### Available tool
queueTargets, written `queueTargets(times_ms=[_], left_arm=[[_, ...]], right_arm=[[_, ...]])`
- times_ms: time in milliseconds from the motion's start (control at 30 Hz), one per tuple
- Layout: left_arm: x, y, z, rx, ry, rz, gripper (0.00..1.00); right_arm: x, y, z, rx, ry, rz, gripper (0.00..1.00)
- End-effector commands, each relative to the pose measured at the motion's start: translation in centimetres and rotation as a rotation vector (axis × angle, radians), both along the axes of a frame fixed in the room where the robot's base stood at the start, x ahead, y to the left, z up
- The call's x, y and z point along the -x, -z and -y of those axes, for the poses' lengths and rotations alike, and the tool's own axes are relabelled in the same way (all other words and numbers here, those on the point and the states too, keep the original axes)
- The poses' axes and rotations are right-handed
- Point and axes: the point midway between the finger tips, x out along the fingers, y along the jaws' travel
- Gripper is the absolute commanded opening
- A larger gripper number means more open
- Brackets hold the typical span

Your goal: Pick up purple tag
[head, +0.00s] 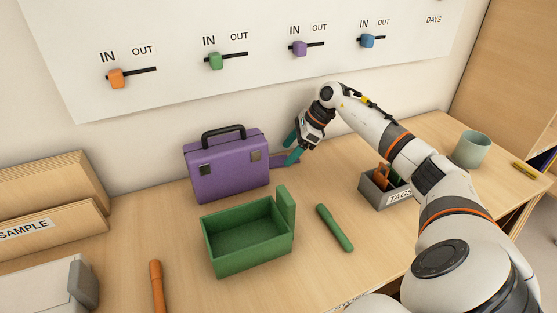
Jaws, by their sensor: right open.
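A small flat purple piece (282,161), perhaps the purple tag, lies on the table just right of the purple case (228,172). It is partly hidden by my right gripper's finger. My right gripper (291,147) is open, with teal fingers close to the purple piece. I cannot tell whether they touch it. A grey box labelled TAGS (369,191) holds orange and green pieces, partly hidden by my right arm. My left gripper is not in view.
An open green box (247,258) stands in front of the case, with a green stick (335,228) to its right. An orange stick (157,287) lies near the front. A cup (471,150) stands at the right. A wall board (250,30) with sliders is behind.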

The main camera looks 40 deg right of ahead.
Motion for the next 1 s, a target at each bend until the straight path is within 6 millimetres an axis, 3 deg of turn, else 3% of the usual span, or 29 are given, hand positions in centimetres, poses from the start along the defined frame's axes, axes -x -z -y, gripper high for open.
queueTargets(times_ms=[167, 400, 700, 1000], left_arm=[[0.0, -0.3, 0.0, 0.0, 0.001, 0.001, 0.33], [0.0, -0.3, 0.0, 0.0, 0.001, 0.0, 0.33], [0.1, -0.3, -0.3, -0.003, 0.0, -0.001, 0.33], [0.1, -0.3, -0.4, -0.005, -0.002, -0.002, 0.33]], right_arm=[[-0.6, 1.5, -0.7, -0.001, 0.0, 0.001, 0.69], [-0.7, 1.7, -0.8, 0.001, 0.001, 0.001, 0.69], [-0.7, 1.7, -0.8, 0.001, 0.001, 0.001, 0.21], [-0.7, 1.7, -0.8, 0.001, 0.001, 0.0, 0.17]])
